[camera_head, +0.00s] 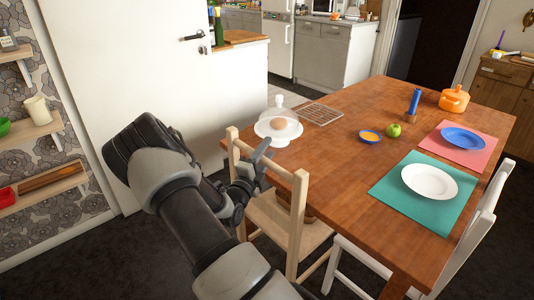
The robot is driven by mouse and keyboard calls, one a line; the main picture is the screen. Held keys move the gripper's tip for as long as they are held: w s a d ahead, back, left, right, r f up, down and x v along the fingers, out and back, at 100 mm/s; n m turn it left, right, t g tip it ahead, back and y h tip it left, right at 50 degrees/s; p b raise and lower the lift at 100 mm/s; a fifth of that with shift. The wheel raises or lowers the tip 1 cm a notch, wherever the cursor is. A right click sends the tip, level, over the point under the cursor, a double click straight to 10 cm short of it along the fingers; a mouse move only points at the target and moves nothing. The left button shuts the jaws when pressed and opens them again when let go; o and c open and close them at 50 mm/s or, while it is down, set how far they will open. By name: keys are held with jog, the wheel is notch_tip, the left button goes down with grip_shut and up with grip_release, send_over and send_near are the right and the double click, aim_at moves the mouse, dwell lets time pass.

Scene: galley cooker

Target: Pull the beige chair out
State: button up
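The beige chair (287,222) stands at the near left end of the wooden table, with its seat partly under the tabletop. Its backrest has two upright posts, and the right post (298,205) shows clearly. My gripper (256,160) is at the top of the backrest, between the two posts. It overlaps the top rail in the picture and hides part of it. I cannot tell whether the fingers are closed around the rail or only beside it.
The wooden table (340,165) holds a glass cloche (279,124), plates on mats, an apple and an orange pot (454,99). A white chair (470,235) stands at the right. A white door (140,70) and wall shelves are at the left. Dark floor (100,255) is clear at lower left.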

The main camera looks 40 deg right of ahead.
jog(key=shift+w+d+r, duration=0.1)
jog(key=shift+d, duration=0.1)
grip_shut()
jog(key=shift+a, duration=0.15)
